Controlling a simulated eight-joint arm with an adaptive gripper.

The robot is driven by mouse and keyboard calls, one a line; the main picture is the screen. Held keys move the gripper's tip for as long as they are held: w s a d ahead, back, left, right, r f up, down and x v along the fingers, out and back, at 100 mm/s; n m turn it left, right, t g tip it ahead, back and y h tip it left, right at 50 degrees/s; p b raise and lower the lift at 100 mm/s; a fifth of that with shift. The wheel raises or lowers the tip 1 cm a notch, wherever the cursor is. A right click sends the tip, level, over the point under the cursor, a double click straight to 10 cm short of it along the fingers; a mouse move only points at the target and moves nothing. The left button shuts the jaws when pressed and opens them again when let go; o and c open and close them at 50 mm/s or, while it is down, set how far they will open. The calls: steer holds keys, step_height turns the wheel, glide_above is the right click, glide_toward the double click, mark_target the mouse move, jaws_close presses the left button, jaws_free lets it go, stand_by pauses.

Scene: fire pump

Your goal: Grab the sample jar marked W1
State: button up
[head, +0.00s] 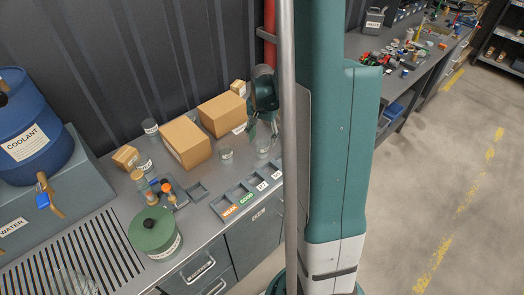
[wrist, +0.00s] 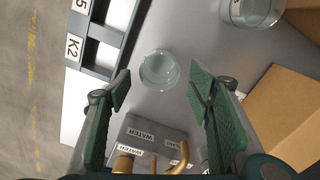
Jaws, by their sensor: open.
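Several small clear glass jars stand on the grey bench; I cannot read W1 on any of them. One jar (head: 263,147) stands just below my gripper (head: 262,132); another jar (head: 226,155) is to its left. More jars stand farther left, one (head: 144,163) by a small carton and one (head: 150,127) near the wall. In the wrist view my gripper (wrist: 161,84) is open, its green pads apart and empty. A round clear jar (wrist: 158,70) shows between and beyond the fingertips. A larger-looking glass jar (wrist: 250,10) with a partly visible label is at the top right.
A slotted rack (head: 233,198) with WEAK, GOOD and K2 labels lies along the bench's front edge. A green canister (head: 154,233), a blue COOLANT drum (head: 35,125) and a grey WATER tank (head: 60,195) are left. My column hides the right part.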

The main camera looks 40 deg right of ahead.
mark_target(262, 146)
steer(key=shift+f, duration=0.1)
steer(key=shift+a+f, duration=0.2)
steer(key=shift+f, duration=2.3)
steer(key=c, duration=1)
